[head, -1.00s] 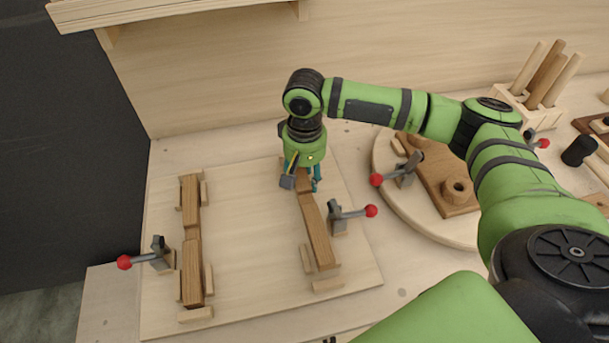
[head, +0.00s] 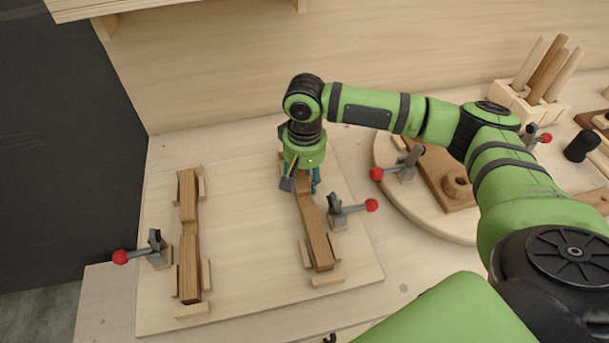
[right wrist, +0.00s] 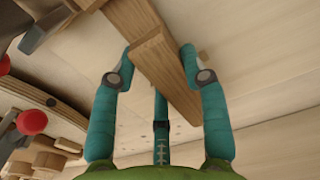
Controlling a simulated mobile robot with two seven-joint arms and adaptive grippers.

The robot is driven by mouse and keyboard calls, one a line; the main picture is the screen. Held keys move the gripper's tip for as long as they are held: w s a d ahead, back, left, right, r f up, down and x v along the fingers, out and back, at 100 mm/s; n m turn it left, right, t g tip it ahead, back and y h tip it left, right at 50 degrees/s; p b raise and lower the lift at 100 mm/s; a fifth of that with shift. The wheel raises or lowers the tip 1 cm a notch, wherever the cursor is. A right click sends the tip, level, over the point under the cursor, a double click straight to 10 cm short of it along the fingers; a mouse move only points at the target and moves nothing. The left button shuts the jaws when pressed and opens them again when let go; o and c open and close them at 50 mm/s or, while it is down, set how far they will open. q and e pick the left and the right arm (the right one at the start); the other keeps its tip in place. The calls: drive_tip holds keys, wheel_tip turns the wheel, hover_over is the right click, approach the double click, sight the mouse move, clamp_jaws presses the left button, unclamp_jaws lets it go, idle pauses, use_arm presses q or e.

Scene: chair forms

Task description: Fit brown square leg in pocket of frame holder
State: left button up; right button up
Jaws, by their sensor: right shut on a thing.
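The frame holder is a pale wooden board (head: 245,225) with small stop blocks and two rows of brown square pieces. In the right row, a long brown piece (head: 317,236) lies in the lower part. My right gripper (head: 302,188) is over the upper end of that row, shut on a brown square leg. In the right wrist view, the right gripper's fingers (right wrist: 163,82) are on both sides of the leg (right wrist: 172,72), whose end meets the other brown piece (right wrist: 130,14). I cannot tell whether the leg is fully seated. My left gripper is out of view.
A red-knobbed clamp (head: 342,211) stands right of the right row; another (head: 150,252) is left of the left row (head: 188,235). A round pale turntable (head: 430,220) with a brown seat piece (head: 445,185) is to the right. A rack (head: 530,105) holds several rods.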

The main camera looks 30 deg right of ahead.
drive_tip(key=shift+s+a+f, duration=0.1)
drive_tip(key=shift+s+f, duration=0.25)
drive_tip(key=shift+f, duration=0.2)
drive_tip(key=o, duration=1.4)
drive_tip(key=shift+c, duration=0.2)
drive_tip(key=shift+w+f, duration=0.15)
drive_tip(key=shift+w, duration=0.15)
drive_tip(key=shift+r, duration=0.2)
wheel_tip(320, 180, up, 12)
